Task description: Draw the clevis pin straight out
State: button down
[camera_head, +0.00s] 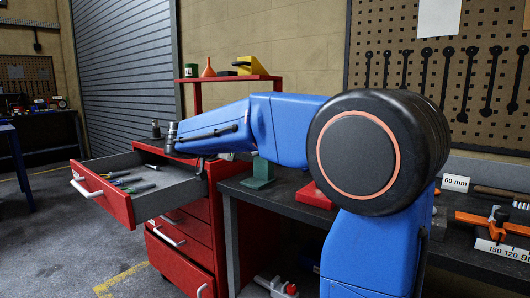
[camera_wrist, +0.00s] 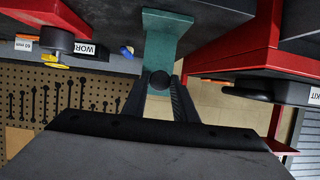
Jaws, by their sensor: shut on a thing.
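In the wrist view, which is upside down, a green bracket (camera_wrist: 166,42) hangs from the top middle of the picture. A dark round end, which looks like the head of the clevis pin (camera_wrist: 160,79), shows against its tip. My gripper (camera_wrist: 160,86) is shut on this pin, one finger on each side. How far the pin sits in the bracket is hidden. In the head view the green bracket (camera_head: 262,172) stands on the workbench, partly behind my blue forearm. My gripper's fingers cannot be made out there.
A red cabinet with an open drawer (camera_head: 150,200) holding several tools stands left of the workbench (camera_head: 290,205). A red block (camera_head: 316,196) is right of the bracket. A shelf (camera_head: 228,78) carries small items above. A pegboard with wrenches (camera_head: 470,60) hangs behind.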

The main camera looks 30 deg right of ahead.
jog(key=shift+s+a, duration=0.25)
jog(key=shift+a, duration=0.4)
jog(key=shift+s+a, duration=0.2)
jog(key=shift+a, duration=0.5)
jog(key=shift+s+a, duration=0.25)
jog(key=shift+a, duration=0.4)
jog(key=shift+a+r, duration=0.1)
jog(key=shift+r+v, duration=0.15)
jog(key=shift+v, duration=0.7)
jog(key=shift+r+v, duration=0.15)
jog(key=shift+v, duration=0.65)
